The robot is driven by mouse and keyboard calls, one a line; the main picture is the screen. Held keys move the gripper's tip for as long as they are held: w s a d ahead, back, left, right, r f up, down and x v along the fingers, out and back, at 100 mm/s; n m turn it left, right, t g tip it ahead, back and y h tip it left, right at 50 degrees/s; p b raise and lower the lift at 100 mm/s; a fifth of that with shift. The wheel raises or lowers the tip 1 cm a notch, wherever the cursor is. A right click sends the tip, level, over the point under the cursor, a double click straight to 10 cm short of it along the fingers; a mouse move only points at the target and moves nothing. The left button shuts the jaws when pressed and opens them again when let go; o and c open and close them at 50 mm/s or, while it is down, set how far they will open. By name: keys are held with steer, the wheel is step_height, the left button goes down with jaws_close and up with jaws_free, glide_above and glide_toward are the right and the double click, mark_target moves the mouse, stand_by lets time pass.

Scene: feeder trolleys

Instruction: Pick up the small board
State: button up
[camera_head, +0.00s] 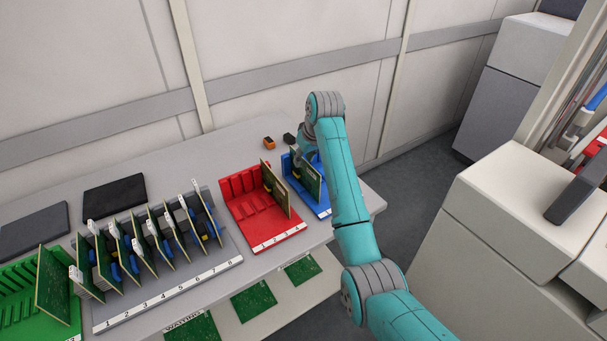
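A blue rack (322,208) stands near the right end of the table, with a green board (309,182) upright in it. My gripper (298,163) is low over this rack, at the upper left edge of that board. My arm hides part of the rack and most of the gripper. The fingers are too small and dark to tell whether they are open or touching the board. A red rack (262,233) to the left holds a board (276,188) upright at its right side. Which board is the small one is not clear.
A grey numbered rack (170,287) holds several upright boards. A green rack (18,308) at far left holds a board (52,287). Black and orange small blocks (269,142) lie behind. Flat green boards (254,302) lie on a lower shelf. White cabinets (520,215) stand right.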

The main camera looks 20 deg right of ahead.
mark_target(303, 175)
steer(key=shift+x, duration=2.05)
steer(key=shift+d+f, duration=0.15)
steer(key=shift+f, duration=0.1)
jaws_close()
